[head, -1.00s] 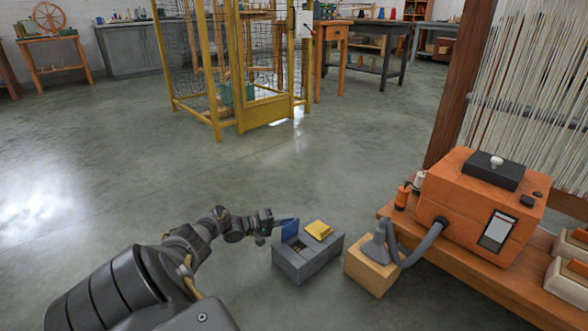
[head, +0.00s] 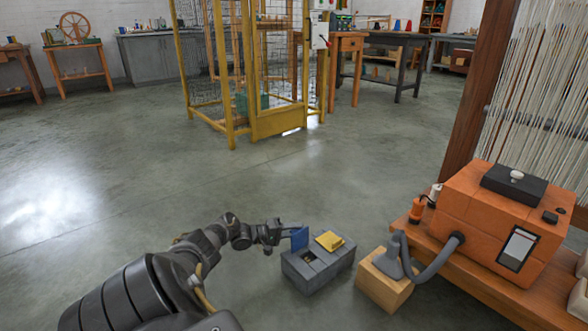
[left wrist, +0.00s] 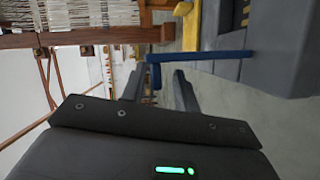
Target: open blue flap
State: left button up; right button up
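The grey box (head: 318,272) stands on the floor with two coloured flaps on top. Its blue flap (head: 299,238) stands raised, roughly upright, at the left end, with a dark opening beside it. The yellow flap (head: 329,240) lies over the right part. My left gripper (head: 284,234) is at the left side of the blue flap. In the left wrist view the left gripper's fingers (left wrist: 158,80) are apart, and the blue flap (left wrist: 205,56) shows edge-on at the tips, its short lip between them. Contact is hard to tell. My right gripper is out of view.
A wooden block (head: 384,283) with a grey nozzle and hose stands right of the box. An orange machine (head: 490,225) sits on a wooden bench by a loom. A yellow mesh cage (head: 250,80) stands behind. The floor to the left is open.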

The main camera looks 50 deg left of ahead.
pick_arm(q)
jog(key=shift+w+d+r, duration=0.1)
jog(key=shift+r, duration=0.05)
jog(key=f+p+v, duration=0.1)
jog(key=p+v, duration=0.2)
jog(key=v, duration=0.7)
jog(key=shift+s+r, duration=0.4)
jog(key=shift+r, duration=0.05)
